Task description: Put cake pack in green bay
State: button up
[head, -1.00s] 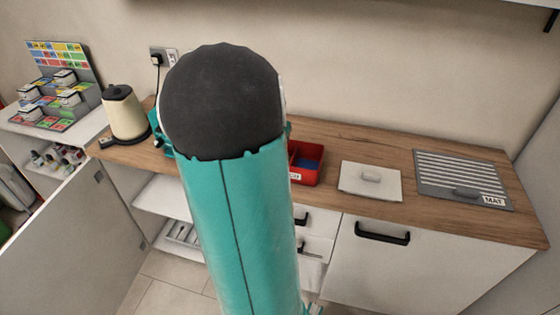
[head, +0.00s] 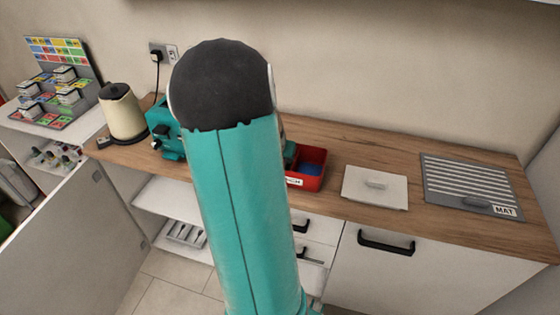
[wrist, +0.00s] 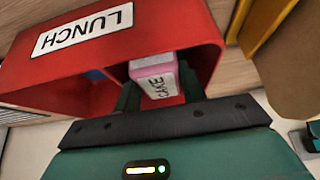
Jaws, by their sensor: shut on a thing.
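The cake pack (wrist: 153,64), pink and white with a CAKE label, sits between the two dark fingers of my gripper (wrist: 158,88) in the wrist view. My gripper is shut on it. The pack is at the red lunch box (wrist: 110,62), inside or just over its walls; I cannot tell how deep. The same lunch box (head: 313,183) stands on the counter in the head view, with a blue part inside. My arm hides its left side, my fingers and the pack there. I cannot make out a green bay in the box.
A cream kettle (head: 122,113) stands left on the wooden counter (head: 330,133). A white lidded plate-like block (head: 375,192) and a grey striped mat (head: 466,180) lie right of the box. A stepped rack (head: 55,95) with coloured bays and small packs stands far left. A yellow edge (wrist: 262,22) shows in the wrist view.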

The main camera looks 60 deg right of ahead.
jog(key=shift+f, duration=1.05)
jog(key=shift+w, duration=0.1)
jog(key=shift+f, duration=0.2)
jog(key=o, duration=0.7)
jog(key=shift+r, duration=0.1)
jog(key=shift+r, duration=0.15)
jog(key=v, duration=1.2)
